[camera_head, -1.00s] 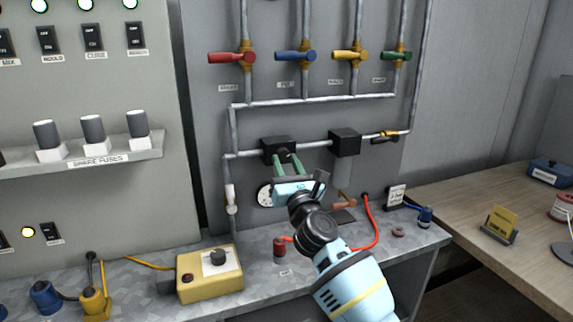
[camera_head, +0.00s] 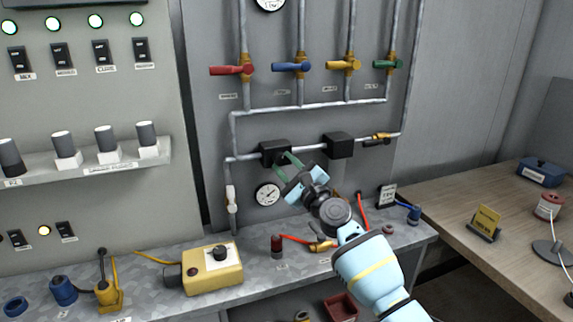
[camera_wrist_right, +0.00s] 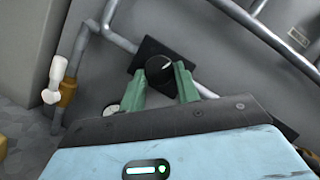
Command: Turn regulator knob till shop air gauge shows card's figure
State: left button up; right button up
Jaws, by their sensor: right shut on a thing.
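The black regulator block (camera_head: 273,148) sits on the lower pipe of the grey panel. My right gripper (camera_head: 288,159) reaches up to it from the lower right. In the right wrist view, my green fingers (camera_wrist_right: 163,80) are shut on the round black regulator knob (camera_wrist_right: 160,68), one on each side. The shop air gauge (camera_head: 267,194), white-faced, hangs just below the block; its reading is too small to tell. My left gripper is out of view.
A second black block (camera_head: 340,145) is to the right on the same pipe. Coloured valve handles (camera_head: 292,67) are above. A white-handled valve (camera_head: 231,195) is left of the gauge. A yellow box (camera_head: 212,272) stands on the bench.

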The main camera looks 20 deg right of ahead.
jog(key=n, duration=0.1)
jog(key=n+g, duration=0.1)
jog(key=n, duration=0.1)
jog(key=n+y+p, duration=0.1)
jog(key=shift+d+r+n, duration=0.1)
jog(key=shift+r+n, duration=0.2)
jog(key=shift+r, duration=0.05)
jog(key=n+g, duration=0.1)
jog(key=n+g+p, duration=0.1)
jog(key=n, duration=0.1)
jog(key=shift+d+r+n, duration=0.1)
jog(key=shift+r+n, duration=0.1)
jog(key=shift+n, duration=0.1)
jog(key=shift+n+g, duration=0.4)
jog(key=shift+n, duration=0.6)
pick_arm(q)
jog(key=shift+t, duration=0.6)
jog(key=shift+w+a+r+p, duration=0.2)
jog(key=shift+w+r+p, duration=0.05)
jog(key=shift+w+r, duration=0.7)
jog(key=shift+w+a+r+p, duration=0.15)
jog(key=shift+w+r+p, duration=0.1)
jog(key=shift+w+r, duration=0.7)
pick_arm(e)
jog(key=shift+n+g+h, duration=0.3)
jog(key=shift+n, duration=0.5)
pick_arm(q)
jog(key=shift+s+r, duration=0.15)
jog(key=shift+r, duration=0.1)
